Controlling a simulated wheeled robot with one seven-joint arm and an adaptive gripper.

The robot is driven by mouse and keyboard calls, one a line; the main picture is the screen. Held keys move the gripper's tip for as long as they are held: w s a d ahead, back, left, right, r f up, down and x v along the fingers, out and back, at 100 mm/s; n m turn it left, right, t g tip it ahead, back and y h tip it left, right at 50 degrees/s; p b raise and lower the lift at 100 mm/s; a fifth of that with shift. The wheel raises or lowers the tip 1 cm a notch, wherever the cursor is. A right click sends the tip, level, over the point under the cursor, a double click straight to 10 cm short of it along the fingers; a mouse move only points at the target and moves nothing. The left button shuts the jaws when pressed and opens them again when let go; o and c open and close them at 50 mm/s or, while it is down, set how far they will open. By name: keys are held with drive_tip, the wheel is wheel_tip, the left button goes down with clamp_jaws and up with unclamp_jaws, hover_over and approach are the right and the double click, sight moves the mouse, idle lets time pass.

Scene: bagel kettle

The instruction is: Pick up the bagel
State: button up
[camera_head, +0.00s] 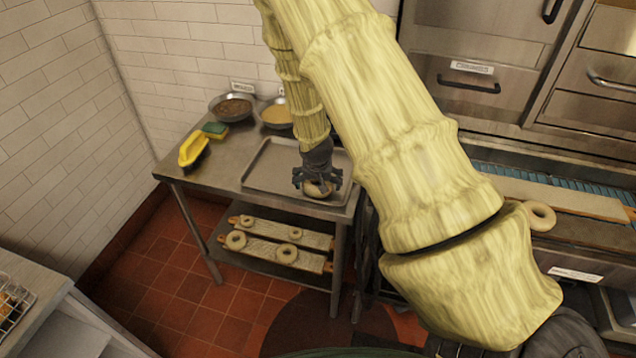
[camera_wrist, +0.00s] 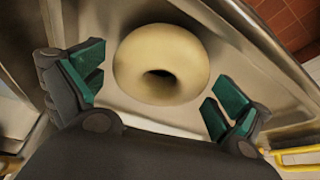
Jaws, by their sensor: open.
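A pale, ring-shaped bagel (camera_wrist: 161,62) lies on a metal tray (camera_head: 272,167) on the steel table, near the tray's front edge. In the head view the bagel (camera_head: 318,189) is partly hidden by my gripper (camera_head: 318,180). In the wrist view my gripper (camera_wrist: 155,95) is open, with its green-padded fingers apart to the left and right of the bagel's near side. The bagel's hole faces up toward the wrist camera. I cannot tell whether either finger touches it.
Bowls (camera_head: 231,107) stand at the table's back, with a yellow-handled brush (camera_head: 193,150) and sponge (camera_head: 215,130) at its left. Boards with bagels (camera_head: 287,254) lie on the lower shelf. Another bagel (camera_head: 539,215) sits on a board at right.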

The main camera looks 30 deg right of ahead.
drive_tip(key=shift+f, duration=0.15)
drive_tip(key=c, duration=0.8)
drive_tip(key=shift+r+b, duration=1.1)
drive_tip(key=shift+r, duration=0.65)
drive_tip(key=s+a+b, duration=0.1)
drive_tip(key=s+a, duration=0.2)
drive_tip(key=s, duration=0.1)
drive_tip(key=s+a+r+b, duration=0.1)
drive_tip(key=s+a+b, duration=0.1)
drive_tip(key=s+a, duration=0.1)
drive_tip(key=s+a+b, duration=0.2)
drive_tip(key=s+a, duration=0.1)
drive_tip(key=s, duration=0.3)
drive_tip(key=shift+s+r, duration=0.1)
drive_tip(key=shift+r, duration=0.2)
